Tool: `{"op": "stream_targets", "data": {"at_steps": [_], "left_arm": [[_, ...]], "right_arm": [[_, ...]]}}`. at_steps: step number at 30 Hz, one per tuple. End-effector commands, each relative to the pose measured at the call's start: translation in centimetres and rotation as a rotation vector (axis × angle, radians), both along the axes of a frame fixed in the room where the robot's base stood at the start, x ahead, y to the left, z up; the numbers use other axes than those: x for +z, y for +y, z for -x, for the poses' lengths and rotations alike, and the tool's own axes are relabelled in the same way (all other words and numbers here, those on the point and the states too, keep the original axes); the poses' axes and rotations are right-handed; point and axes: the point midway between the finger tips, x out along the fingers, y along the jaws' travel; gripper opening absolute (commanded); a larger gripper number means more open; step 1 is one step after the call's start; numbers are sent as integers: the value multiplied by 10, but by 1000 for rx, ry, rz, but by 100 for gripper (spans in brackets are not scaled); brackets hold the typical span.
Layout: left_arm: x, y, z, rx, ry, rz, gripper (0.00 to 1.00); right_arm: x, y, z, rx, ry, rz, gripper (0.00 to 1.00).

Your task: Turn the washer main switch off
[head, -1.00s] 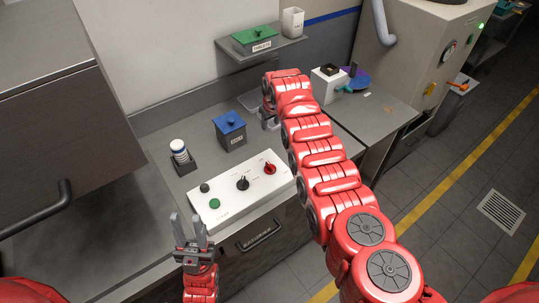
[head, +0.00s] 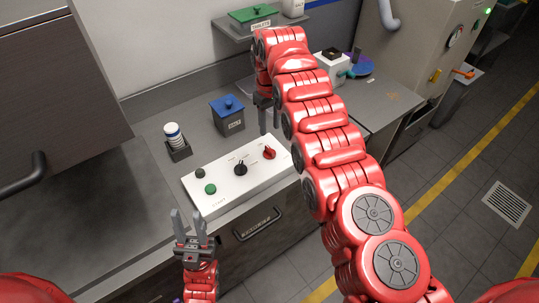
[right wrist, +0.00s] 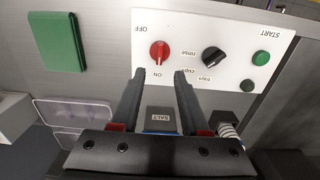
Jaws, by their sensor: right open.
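A white control panel (head: 220,185) sits on the counter. Its red switch (head: 269,152) is at the right end in the head view. In the right wrist view the red switch (right wrist: 159,52) has OFF printed to its upper left and ON just below, and its bar stands about vertical, towards ON. My right gripper (head: 269,114) is above the counter behind the panel's right end. In the right wrist view the right gripper (right wrist: 157,76) is open and empty, its fingertips just short of the red switch. My left gripper (head: 189,214) is open and empty in front of the panel.
The panel also has a black knob (head: 240,169), a green button (head: 210,189) and a dark button (head: 199,174). A blue-lidded salt box (head: 228,116) and a white bottle in a holder (head: 174,137) stand behind it. A shelf (head: 262,28) hangs at the back.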

Motion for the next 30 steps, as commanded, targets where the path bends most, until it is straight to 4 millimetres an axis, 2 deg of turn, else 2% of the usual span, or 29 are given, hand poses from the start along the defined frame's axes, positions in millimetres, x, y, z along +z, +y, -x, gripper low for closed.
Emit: {"op": "stream_targets", "data": {"at_steps": [1, 6, 11, 13, 19, 26, 30], "left_arm": [[-20, 0, 0, 0, 0, 0, 36], [-52, 0, 0, 0, 0, 0, 36], [-80, 0, 0, 0, 0, 0, 36], [-73, 0, 0, 0, 1, 0, 36], [-71, 0, 0, 0, 0, 0, 36], [-71, 0, 0, 0, 0, 0, 36], [-72, 0, 0, 0, 0, 0, 36]], "right_arm": [[-17, 0, 0, 0, -1, -1, 45], [-53, 0, 1, 0, 2, 0, 45], [-78, 0, 0, 0, 0, 0, 45], [-79, 0, 1, 0, 4, 2, 45], [-96, 0, 0, 0, 0, 0, 45], [-97, 0, 0, 0, -1, -1, 45], [-97, 0, 0, 0, -1, -1, 23]]}}
